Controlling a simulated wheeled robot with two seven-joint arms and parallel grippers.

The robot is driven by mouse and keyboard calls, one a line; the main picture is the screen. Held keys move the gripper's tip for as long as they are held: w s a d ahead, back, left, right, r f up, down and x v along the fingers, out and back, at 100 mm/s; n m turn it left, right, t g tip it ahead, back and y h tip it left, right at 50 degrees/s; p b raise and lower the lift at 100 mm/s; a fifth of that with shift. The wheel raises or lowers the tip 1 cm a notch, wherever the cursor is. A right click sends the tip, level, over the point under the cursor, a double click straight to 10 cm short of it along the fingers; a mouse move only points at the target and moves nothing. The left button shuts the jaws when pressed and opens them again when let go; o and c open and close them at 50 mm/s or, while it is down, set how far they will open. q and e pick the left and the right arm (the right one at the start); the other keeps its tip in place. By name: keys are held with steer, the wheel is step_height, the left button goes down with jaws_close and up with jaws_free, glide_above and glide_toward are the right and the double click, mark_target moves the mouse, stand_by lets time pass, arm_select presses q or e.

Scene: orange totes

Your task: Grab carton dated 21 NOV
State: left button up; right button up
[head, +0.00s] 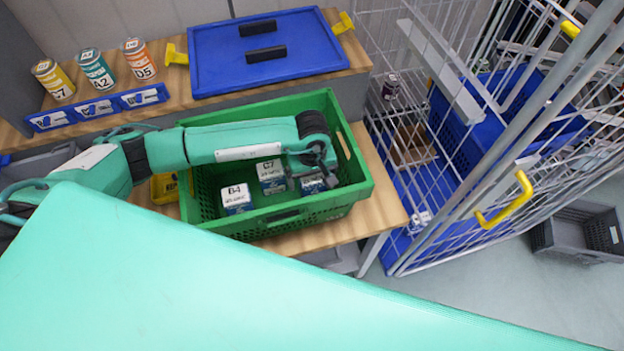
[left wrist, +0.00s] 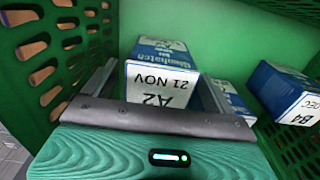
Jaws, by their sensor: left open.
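The carton dated 21 NOV (left wrist: 162,85) is white and blue and marked A2. It stands in the green crate (head: 352,193) and shows between the two fingers of my left gripper in the left wrist view. In the head view this carton (head: 312,186) is partly hidden under my left gripper (head: 324,172). My left gripper is open, pointing down into the crate, with its fingers on either side of the carton. I cannot tell whether they touch it. My right gripper is not in view.
Carton B4 (head: 237,200) and carton C7 (head: 271,175) stand in the same crate, to the left. Crate walls are close around the gripper. Behind are a blue tote lid (head: 262,60) and several cans (head: 96,68). A wire cage (head: 480,130) stands at right.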

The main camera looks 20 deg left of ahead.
arm_select(q)
steer(key=shift+f, duration=0.85)
steer(key=c, duration=1.2)
steer(key=shift+r, duration=0.1)
steer(key=shift+c, duration=0.2)
